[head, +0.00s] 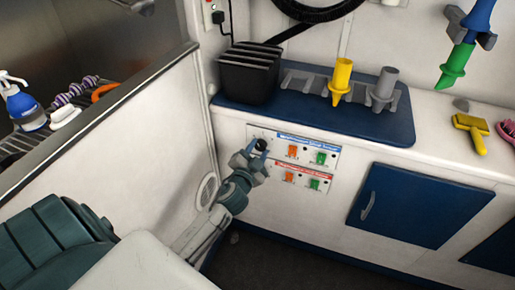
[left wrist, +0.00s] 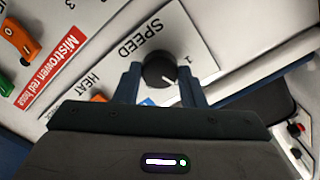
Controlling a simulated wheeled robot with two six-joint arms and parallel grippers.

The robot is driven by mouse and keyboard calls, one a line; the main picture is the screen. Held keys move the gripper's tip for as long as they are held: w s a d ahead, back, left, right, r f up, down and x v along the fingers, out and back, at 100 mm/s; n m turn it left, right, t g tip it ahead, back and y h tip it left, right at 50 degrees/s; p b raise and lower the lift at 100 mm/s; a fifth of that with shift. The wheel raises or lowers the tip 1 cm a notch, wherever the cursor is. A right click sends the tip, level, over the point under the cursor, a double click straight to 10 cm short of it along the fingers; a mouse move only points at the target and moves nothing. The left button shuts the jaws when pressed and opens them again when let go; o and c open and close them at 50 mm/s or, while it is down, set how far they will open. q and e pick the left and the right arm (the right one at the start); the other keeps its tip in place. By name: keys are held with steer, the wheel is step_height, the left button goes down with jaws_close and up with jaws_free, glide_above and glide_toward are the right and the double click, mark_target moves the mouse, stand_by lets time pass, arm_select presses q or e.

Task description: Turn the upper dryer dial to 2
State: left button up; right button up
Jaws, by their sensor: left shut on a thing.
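The upper dryer panel (head: 325,154) has a blue header strip, an orange switch and a green switch. Its black round dial (left wrist: 159,69) shows in the left wrist view beside the word SPEED, with a printed 1 near it. A white pointer mark on the dial faces the lower right of that view. My left gripper (head: 260,150) is at the left end of this panel. In the left wrist view its two blue fingers (left wrist: 160,84) are on either side of the dial and shut on it. The other printed numbers around this dial are hidden.
The lower panel (head: 302,180) with a red header sits just below. A blue cabinet door (head: 405,205) is to the right. Above is a blue counter mat (head: 385,128) with a black bin (head: 248,75) and yellow and grey nozzles. A low white wall (head: 130,140) stands at left.

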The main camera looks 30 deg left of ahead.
arm_select(q)
steer(key=shift+m+p, duration=0.5)
steer(key=shift+m, duration=1.1)
arm_select(e)
steer(key=shift+s+d+r+g, duration=0.3)
steer(key=shift+r+g, duration=0.1)
steer(key=shift+g, duration=0.1)
arm_select(q)
steer(key=o, duration=1)
steer(key=shift+b+v, duration=0.8)
steer(key=shift+v, duration=4.6)
arm_select(e)
steer(key=shift+w+a+f+t, duration=0.35)
steer(key=shift+f+t, duration=0.1)
steer(key=shift+t, duration=0.25)
